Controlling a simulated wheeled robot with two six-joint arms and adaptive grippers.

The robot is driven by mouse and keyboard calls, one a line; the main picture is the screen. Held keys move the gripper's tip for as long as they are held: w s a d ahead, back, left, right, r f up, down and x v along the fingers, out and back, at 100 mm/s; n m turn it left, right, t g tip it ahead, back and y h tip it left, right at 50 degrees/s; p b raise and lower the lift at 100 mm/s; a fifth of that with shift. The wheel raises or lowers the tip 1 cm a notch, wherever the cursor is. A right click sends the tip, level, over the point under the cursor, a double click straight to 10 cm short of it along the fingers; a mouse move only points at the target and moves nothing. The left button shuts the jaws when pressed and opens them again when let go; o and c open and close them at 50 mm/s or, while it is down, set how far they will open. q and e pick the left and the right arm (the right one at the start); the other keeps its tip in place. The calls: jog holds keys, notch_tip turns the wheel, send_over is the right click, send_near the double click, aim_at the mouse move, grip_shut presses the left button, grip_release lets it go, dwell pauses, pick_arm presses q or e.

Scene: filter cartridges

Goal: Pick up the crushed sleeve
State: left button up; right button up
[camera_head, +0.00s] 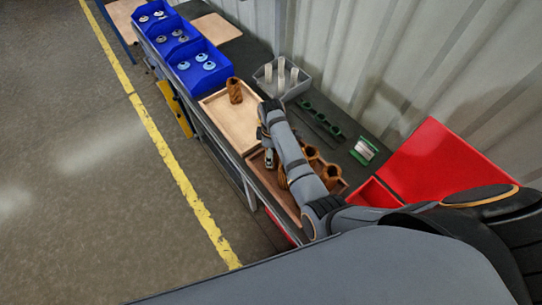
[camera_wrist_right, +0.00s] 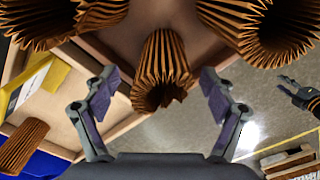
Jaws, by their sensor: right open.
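Several brown pleated sleeves stand in the brown wooden tray (camera_head: 282,197), partly hidden by my right arm in the head view. In the right wrist view, one sleeve (camera_wrist_right: 163,62) is in the middle, its near end ragged and bent in, looking crushed. My right gripper (camera_wrist_right: 160,92) is open, with a finger on each side of this sleeve and visible gaps. Two other sleeves, at upper left (camera_wrist_right: 50,18) and upper right (camera_wrist_right: 285,30), have rounder open ends. In the head view my right gripper (camera_head: 267,150) is over the tray's far end.
A light wooden tray (camera_head: 228,118) holding one sleeve (camera_head: 235,90) is beyond. Blue bins (camera_head: 203,62) hold round parts. A grey bin (camera_head: 283,80), green parts (camera_head: 322,122) and a red bin (camera_head: 425,160) are alongside. A dark two-pronged shape (camera_wrist_right: 300,94), possibly my left gripper, is at right.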

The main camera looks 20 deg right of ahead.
jog(key=f, duration=0.3)
jog(key=shift+s+a+f, duration=0.1)
jog(key=shift+s+f, duration=0.25)
jog(key=shift+s, duration=0.05)
jog(key=shift+w+f, duration=0.1)
jog(key=shift+f, duration=0.15)
jog(key=c, duration=1)
